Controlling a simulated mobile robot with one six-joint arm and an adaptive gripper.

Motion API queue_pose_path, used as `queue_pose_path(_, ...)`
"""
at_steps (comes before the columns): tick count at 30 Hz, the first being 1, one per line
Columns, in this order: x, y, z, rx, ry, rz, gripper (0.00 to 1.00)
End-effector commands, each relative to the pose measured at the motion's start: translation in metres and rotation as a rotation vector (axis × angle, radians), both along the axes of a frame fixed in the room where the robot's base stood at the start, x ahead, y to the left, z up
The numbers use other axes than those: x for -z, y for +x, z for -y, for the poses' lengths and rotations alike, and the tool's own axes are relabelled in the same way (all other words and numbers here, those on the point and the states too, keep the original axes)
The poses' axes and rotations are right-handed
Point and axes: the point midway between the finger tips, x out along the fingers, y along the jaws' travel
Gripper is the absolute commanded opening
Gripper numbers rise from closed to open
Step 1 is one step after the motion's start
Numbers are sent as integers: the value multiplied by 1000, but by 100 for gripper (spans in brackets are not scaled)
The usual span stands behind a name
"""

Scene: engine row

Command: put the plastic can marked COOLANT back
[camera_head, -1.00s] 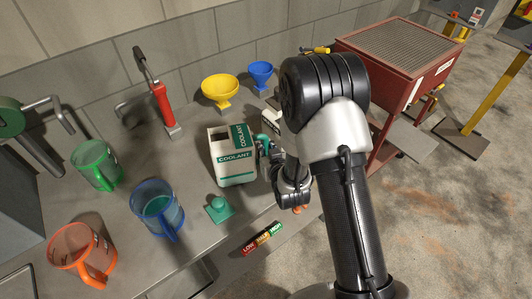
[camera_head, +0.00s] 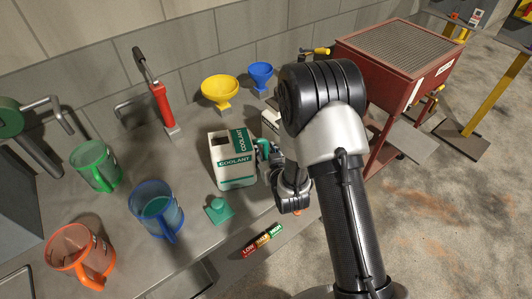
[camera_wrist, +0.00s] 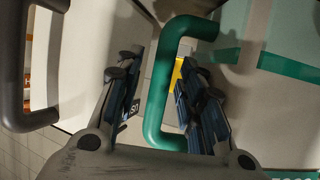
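The plastic can marked COOLANT (camera_head: 236,174) is white with green labels and a green handle. It is upright over the grey bench, left of my gripper (camera_head: 273,163). I cannot tell whether its base touches the bench. My arm hides part of the bench to the right of the can.
A green capped piece (camera_head: 219,209) and blue jug (camera_head: 157,207) are nearby. Green jug (camera_head: 93,165) and orange jug (camera_head: 78,250) stand left. Yellow funnel (camera_head: 220,88), blue funnel (camera_head: 261,74) and red-handled tool (camera_head: 160,105) are behind. A partly hidden white item (camera_head: 270,120) stands beyond the can.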

Motion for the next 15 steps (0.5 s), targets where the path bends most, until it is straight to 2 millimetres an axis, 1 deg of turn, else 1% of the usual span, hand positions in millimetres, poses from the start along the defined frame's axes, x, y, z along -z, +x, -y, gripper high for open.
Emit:
queue_pose_path(7,-5,0,0,0,0,0,36)
queue_pose_path(11,-12,-19,4,0,0,-1,36)
queue_pose_path(15,-24,-49,11,0,0,-3,36)
